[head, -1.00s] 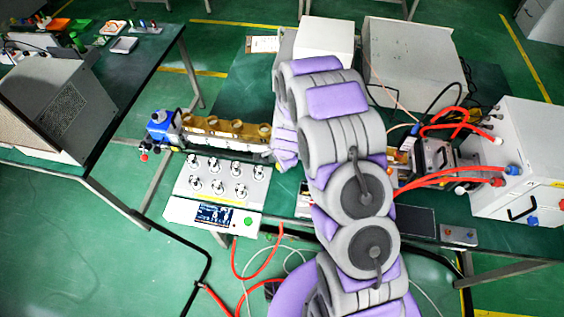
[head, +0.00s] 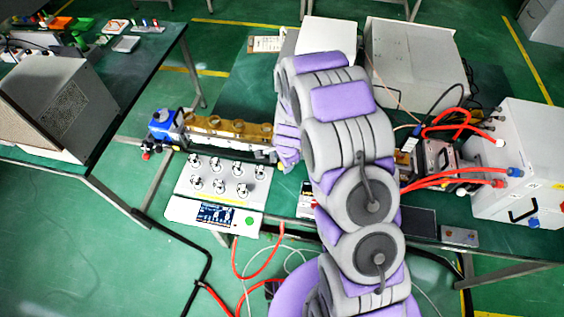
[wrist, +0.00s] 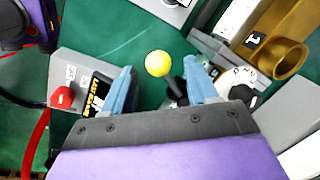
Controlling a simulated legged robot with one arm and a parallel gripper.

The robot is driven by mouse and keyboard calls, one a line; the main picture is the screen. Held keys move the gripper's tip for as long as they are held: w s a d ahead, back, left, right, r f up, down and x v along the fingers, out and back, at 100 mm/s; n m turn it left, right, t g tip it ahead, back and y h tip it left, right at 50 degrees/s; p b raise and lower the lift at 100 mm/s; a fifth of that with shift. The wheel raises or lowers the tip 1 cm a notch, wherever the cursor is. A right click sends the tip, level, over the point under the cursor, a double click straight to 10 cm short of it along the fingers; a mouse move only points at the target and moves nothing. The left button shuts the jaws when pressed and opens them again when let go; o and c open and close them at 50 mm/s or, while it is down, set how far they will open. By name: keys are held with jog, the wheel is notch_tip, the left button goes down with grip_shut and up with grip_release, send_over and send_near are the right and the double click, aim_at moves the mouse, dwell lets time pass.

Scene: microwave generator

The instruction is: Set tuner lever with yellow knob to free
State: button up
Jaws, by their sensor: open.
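The yellow knob (wrist: 158,63) shows as a round ball in the wrist view, above green surface. A dark lever (wrist: 175,88) shows just below and right of it, partly hidden by my gripper. My gripper (wrist: 160,67) is open, with one blue finger on each side of the knob. Gaps show between the knob and both fingers, and I cannot tell whether the fingers are at its depth. In the head view my arm hides the knob and the gripper.
A grey box with a red button (wrist: 62,97) lies left of the gripper. A white dial with marks (wrist: 238,80) and a brass tube (wrist: 270,45) lie right. In the head view a panel with several silver knobs (head: 218,195) stands left of my arm, and red cables (head: 450,173) run right.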

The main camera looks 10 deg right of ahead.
notch_tip(320, 180, up, 15)
jog(key=s, duration=0.2)
jog(key=shift+s+d+p, duration=0.3)
jog(key=shift+d+p, duration=0.1)
jog(key=shift+p, duration=0.05)
jog(key=shift+f, duration=0.1)
jog(key=s+d+r+n+g+b, duration=0.1)
jog(key=s+d+r+n+b, duration=0.1)
jog(key=s, duration=0.9)
jog(key=s+d+r+n+g+b, duration=0.1)
jog(key=s+r+n, duration=0.4)
jog(key=s, duration=0.6)
jog(key=s+d+r+n+g+b, duration=0.1)
jog(key=s+d+r+n+b, duration=0.2)
jog(key=s+n, duration=0.3)
jog(key=s+b, duration=0.1)
jog(key=s, duration=0.4)
jog(key=shift+s+r+n+g+h, duration=0.2)
jog(key=shift+r+n+g+h, duration=0.1)
jog(key=shift+r+g+h, duration=0.1)
jog(key=shift+d, duration=0.1)
dwell(0.7)
